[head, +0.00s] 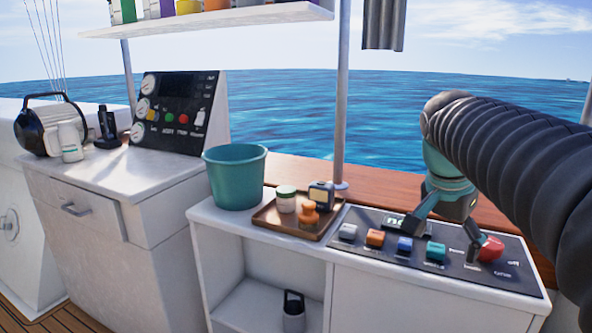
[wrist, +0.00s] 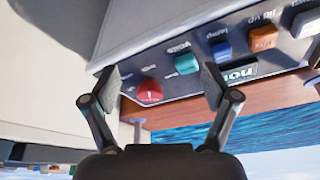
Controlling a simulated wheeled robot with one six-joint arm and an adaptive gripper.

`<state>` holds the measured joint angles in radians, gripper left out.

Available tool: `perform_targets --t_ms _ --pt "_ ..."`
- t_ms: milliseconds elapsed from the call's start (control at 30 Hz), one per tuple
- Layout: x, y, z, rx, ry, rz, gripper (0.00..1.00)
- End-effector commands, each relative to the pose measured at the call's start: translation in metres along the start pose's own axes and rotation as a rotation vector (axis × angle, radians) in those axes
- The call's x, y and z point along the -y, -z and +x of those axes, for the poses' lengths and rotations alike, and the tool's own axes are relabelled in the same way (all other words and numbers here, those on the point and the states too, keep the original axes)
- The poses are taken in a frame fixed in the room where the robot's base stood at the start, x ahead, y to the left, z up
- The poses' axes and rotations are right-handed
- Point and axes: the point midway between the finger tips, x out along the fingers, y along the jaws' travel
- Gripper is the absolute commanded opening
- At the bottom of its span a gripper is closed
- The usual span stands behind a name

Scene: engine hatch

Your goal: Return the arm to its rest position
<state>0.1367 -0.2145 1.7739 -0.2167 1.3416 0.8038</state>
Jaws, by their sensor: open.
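My gripper (head: 443,235) is at the right in the head view, at the end of my dark ribbed arm, just above the right part of a dark control panel (head: 375,251). In the wrist view my gripper (wrist: 158,82) is open and empty, with its two fingers spread apart. A red knob (head: 491,248) is on the panel close to the right finger. The knob also shows between the fingers in the wrist view (wrist: 149,91). Whether a finger touches the panel cannot be told.
Left of the panel, a wooden tray (head: 262,224) holds a jar and small items. A teal bucket (head: 235,178) stands beside it. Coloured switches, including an orange one (head: 375,238), line the panel. A grey pole (head: 342,100) rises behind, and a shelf (head: 220,18) hangs above.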

Motion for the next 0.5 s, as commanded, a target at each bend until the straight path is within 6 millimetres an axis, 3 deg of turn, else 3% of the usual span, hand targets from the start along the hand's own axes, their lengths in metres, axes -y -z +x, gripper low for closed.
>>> perform_targets --t_ms 33,300,500 --pt "-0.005 -0.020 0.002 -0.003 0.034 -0.075 0.86" --pt "-0.030 -0.118 0.035 -0.054 0.211 -0.499 0.86" --pt "-0.047 -0.175 0.065 -0.114 0.306 -0.735 0.86"
